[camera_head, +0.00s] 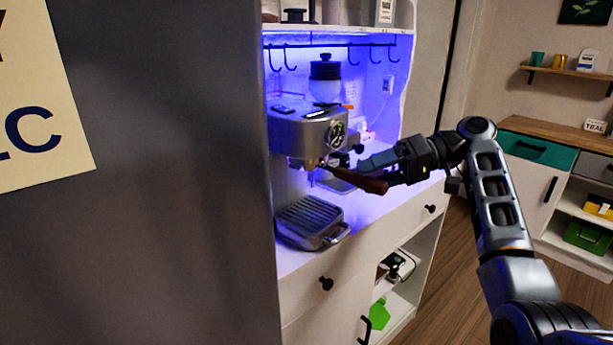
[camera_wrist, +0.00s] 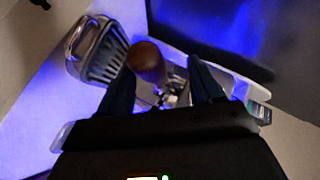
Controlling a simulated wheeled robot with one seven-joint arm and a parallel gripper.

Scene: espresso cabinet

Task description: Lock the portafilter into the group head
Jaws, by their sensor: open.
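The silver espresso machine (camera_head: 308,132) stands in the blue-lit cabinet niche. The portafilter's brown wooden handle (camera_head: 358,181) sticks out from under its group head (camera_head: 308,162), toward the lower right. The portafilter's head is too small to tell whether it is seated or locked. My gripper (camera_head: 366,163) is open at the handle, with a finger beside it. In the wrist view the handle's rounded end (camera_wrist: 147,61) shows between my two dark fingers, nearer the left one. I cannot tell whether a finger touches it.
The slatted metal drip tray (camera_head: 312,218) is on the counter below the machine; it also shows in the wrist view (camera_wrist: 103,52). A large dark panel (camera_head: 170,200) closes off the left side. Hooks (camera_head: 350,54) hang above. Drawers with black knobs (camera_head: 326,283) are below the counter.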

